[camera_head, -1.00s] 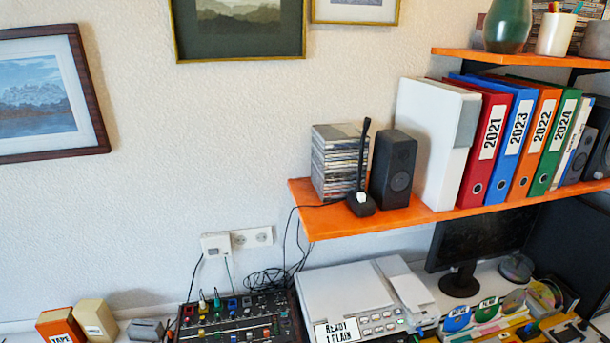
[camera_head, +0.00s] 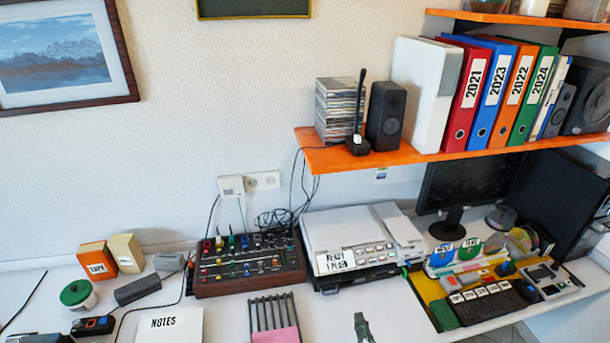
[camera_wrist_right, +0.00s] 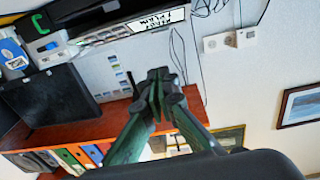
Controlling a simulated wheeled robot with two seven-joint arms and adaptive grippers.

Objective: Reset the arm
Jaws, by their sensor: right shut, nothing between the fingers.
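My right gripper (camera_head: 362,327) shows at the bottom edge of the head view, as a small dark green tip over the white desk, just below the white machine labelled "READY". In the right wrist view my right gripper (camera_wrist_right: 157,90) points away from the camera with its fingers together and nothing between them. The rest of the right arm is outside the head view. My left gripper is in neither view.
An orange shelf (camera_head: 345,158) holds binders, a speaker and discs above the desk (camera_head: 225,313). On the desk are a mixer (camera_head: 247,265), the white machine (camera_head: 350,235), a dark rack with a pink sheet (camera_head: 275,318), a notes pad (camera_head: 172,325) and a monitor (camera_head: 470,185).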

